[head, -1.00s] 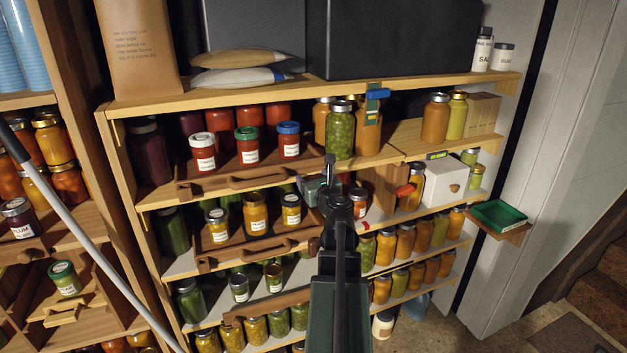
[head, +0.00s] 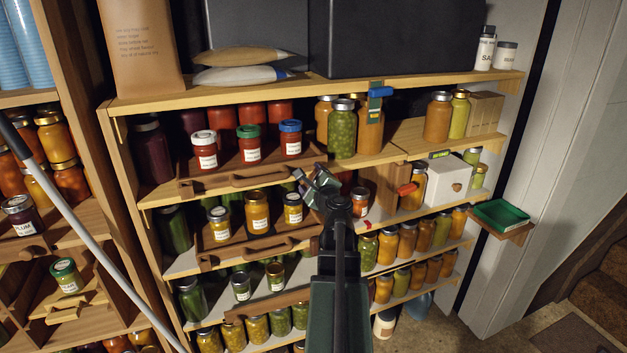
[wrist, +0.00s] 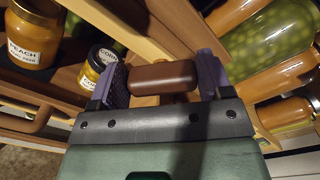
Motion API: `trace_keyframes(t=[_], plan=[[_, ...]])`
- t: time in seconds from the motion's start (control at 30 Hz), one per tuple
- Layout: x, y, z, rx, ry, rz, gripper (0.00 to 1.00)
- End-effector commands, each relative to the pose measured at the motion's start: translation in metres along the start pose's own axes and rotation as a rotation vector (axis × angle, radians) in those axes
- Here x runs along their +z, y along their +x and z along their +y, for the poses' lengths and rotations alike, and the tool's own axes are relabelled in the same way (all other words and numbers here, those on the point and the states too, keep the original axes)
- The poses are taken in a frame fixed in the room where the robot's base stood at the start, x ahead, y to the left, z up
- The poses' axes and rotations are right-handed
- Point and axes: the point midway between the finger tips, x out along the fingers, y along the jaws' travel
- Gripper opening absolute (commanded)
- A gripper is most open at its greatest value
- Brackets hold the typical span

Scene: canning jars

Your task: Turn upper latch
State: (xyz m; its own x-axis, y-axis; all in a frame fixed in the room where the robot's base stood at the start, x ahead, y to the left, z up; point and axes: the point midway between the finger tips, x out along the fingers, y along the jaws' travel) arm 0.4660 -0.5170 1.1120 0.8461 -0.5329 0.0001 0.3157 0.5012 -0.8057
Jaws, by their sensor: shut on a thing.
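The upper latch (wrist: 162,76) is a short brown block with rounded ends in the wrist view. It lies across the gap between the purple finger pads of my gripper (wrist: 158,82). Both pads press on its two ends, so my gripper is shut on it. In the head view my gripper (head: 312,184) is tilted, at the right end of the upper and middle drawers. My gripper and arm hide the latch there.
The middle drawer (head: 262,243) holds labelled jars.

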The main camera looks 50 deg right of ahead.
Motion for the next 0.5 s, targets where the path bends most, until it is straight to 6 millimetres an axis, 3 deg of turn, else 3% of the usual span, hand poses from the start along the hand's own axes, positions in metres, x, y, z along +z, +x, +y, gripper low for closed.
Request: trace_keyframes(t=[0.5], plan=[[-0.0014, -0.0007, 0.0056, 0.0, -0.454, 0.001, 0.49]])
